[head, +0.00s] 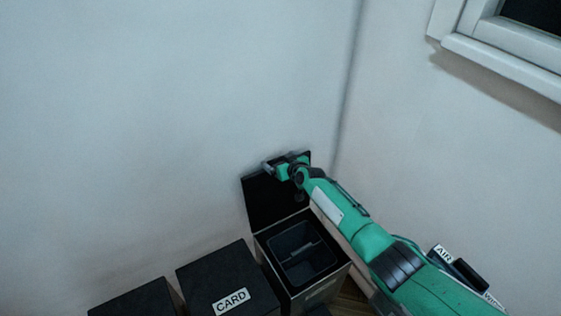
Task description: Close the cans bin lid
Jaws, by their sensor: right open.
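An open black bin (263,243) stands in the corner, with a dark inner bucket (300,262) showing inside it. I take it as the cans bin, but its front label cannot be read from here. Its black lid (268,205) is raised, close to upright near the wall. My right gripper (268,167) is open at the top edge of the lid. I cannot tell whether it touches the lid. My right arm covers the lid's right part. My left gripper is out of view.
A shut bin labelled CARD (225,272) stands just left of the open bin. Another shut black bin (138,301) is further left. Walls rise behind and to the right, with a window frame (500,55) at the upper right.

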